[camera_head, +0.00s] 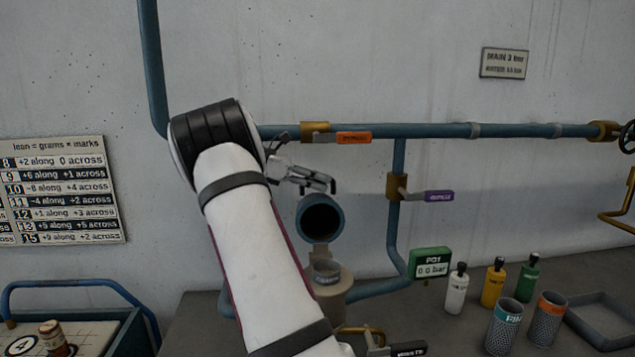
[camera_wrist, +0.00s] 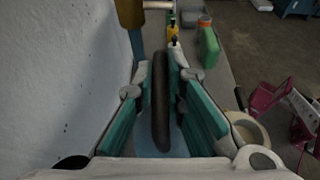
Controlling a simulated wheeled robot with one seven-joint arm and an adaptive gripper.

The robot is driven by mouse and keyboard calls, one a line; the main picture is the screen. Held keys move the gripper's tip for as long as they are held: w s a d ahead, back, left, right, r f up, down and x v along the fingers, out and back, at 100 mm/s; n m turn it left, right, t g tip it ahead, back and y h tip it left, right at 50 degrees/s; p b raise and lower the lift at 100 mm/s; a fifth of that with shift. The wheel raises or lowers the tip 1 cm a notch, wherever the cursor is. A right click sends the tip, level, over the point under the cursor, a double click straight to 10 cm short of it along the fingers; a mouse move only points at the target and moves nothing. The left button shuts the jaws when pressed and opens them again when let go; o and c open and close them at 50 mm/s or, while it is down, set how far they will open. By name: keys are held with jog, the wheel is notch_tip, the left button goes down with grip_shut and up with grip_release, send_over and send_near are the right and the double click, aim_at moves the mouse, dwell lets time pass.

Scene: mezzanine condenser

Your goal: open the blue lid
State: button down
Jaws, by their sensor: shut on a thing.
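The blue lid (camera_head: 336,232) stands tilted up above a beige pot-like housing (camera_head: 333,290), its dark hollow side facing the head camera. My gripper (camera_head: 328,184) is at the lid's upper edge, reaching in from the left. In the wrist view my gripper (camera_wrist: 163,85) has its teal-padded jaws closed about a long dark bar (camera_wrist: 160,110), which looks like the lid's handle. A pale blue surface shows below the bar. The exact contact is hidden in the head view.
Blue pipes (camera_head: 430,130) run along the wall, with an orange-handled valve (camera_head: 353,138) and a purple-handled valve (camera_head: 438,196). A green gauge (camera_head: 430,264), several bottles (camera_head: 493,285), two mesh cups (camera_head: 505,325) and a grey tray (camera_head: 604,318) stand on the right.

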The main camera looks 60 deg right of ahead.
dwell(0.3)
jog(key=c, duration=1.7)
grip_release()
jog(key=shift+o, duration=0.2)
jog(key=shift+w, duration=0.1)
jog(key=v, duration=1.2)
